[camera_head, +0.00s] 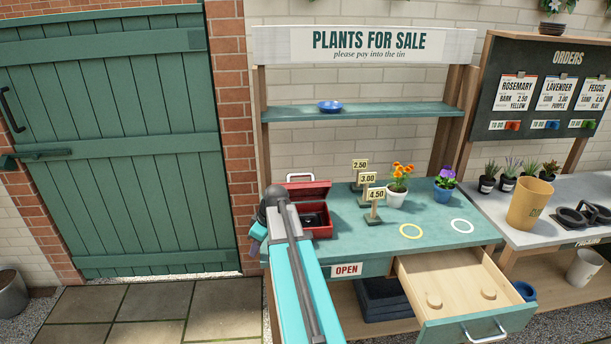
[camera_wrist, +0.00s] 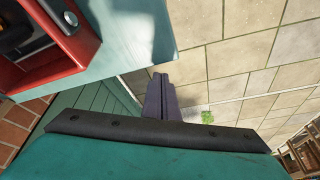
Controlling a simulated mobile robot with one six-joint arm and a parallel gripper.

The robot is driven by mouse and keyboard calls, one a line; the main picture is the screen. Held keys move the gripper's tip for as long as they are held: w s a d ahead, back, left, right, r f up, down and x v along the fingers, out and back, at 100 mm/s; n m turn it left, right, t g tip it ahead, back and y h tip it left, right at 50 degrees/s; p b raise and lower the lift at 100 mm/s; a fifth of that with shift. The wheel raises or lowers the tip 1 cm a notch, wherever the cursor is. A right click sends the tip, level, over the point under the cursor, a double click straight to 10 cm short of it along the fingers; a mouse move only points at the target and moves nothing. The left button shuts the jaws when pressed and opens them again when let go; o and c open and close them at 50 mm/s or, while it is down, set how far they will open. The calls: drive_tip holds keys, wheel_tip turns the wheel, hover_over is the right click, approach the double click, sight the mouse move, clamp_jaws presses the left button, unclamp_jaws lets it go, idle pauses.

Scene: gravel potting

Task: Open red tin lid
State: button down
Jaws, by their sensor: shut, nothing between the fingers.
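The red tin (camera_head: 323,232) stands at the left end of the green stall counter, partly hidden behind my arm. Its lid (camera_head: 312,190) is raised at the back, with a pale handle on top, and the dark inside shows. My gripper (camera_wrist: 160,78) is shut and empty, beside the counter edge and apart from the tin. In the head view my gripper (camera_head: 257,236) is left of the tin, largely hidden by my arm.
The green counter (camera_head: 350,240) holds price signs (camera_head: 367,178), an orange-flowered pot (camera_head: 397,195) and a purple-flowered pot (camera_head: 445,187). An open drawer (camera_head: 470,318) juts out at the front right. Paving (camera_head: 200,305) left of the stall is clear, before a green door (camera_head: 130,140).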

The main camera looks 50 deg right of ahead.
drive_tip(key=d+r+n+t, duration=0.2)
drive_tip(key=d+r, duration=1)
drive_tip(key=r, duration=0.1)
drive_tip(key=n+t+h, duration=0.2)
approach(305, 174)
drive_tip(key=s+a+r, duration=0.2)
drive_tip(key=shift+s+f+p, duration=0.1)
drive_tip(key=shift+f+p, duration=0.15)
drive_tip(key=shift+p, duration=0.15)
drive_tip(key=shift+a+f, duration=0.1)
drive_tip(key=shift+p+x, duration=2)
drive_tip(key=shift+x, duration=2.95)
